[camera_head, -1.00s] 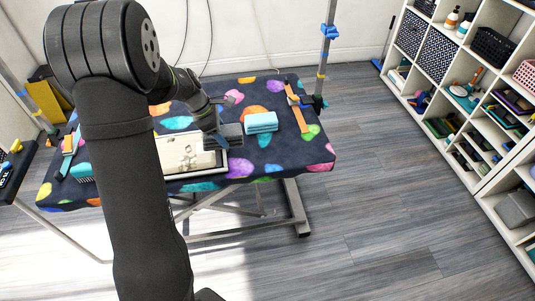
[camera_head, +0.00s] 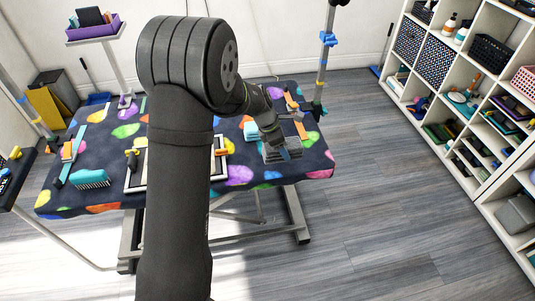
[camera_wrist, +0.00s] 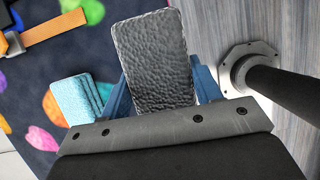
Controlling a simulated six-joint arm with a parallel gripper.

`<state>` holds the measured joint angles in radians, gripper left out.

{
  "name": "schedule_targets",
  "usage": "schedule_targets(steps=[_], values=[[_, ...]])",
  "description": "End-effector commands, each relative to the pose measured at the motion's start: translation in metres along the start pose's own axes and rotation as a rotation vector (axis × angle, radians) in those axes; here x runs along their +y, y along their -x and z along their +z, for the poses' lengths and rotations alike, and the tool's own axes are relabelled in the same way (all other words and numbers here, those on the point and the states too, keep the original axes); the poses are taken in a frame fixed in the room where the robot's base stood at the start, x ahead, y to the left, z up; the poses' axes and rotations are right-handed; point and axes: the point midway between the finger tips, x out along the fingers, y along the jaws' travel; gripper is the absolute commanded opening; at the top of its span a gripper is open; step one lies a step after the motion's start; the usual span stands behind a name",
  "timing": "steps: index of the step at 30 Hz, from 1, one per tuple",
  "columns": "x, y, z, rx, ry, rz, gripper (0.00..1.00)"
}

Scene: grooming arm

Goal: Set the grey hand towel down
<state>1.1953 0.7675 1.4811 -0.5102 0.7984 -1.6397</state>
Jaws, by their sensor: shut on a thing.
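My gripper (camera_head: 284,147) is over the right part of the patterned table (camera_head: 318,158), shut on the grey hand towel (camera_head: 270,155). In the wrist view the towel (camera_wrist: 155,62) is a dark grey, textured, folded block between the two blue fingers. Table cloth shows to its left and floor to its right. I cannot tell whether the towel touches the table. A folded light blue towel (camera_head: 249,131) lies just left of it, partly hidden by my arm in the head view; it also shows in the wrist view (camera_wrist: 78,98).
A framed white tray (camera_head: 128,184) lies mid-table, mostly behind my arm. A teal brush (camera_head: 92,179) lies at the left. An orange strap (camera_head: 291,103) lies at the back right, near a post (camera_head: 324,65). Shelves (camera_head: 470,110) stand at the right.

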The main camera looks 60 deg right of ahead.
Motion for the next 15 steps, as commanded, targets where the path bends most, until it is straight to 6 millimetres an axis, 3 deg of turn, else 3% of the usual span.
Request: schedule_targets(steps=[7,15], values=[[0.042,-0.017,-0.040,0.000,0.001,0.001,0.40],[0.053,-0.027,-0.053,0.000,-0.002,-0.001,0.40]])
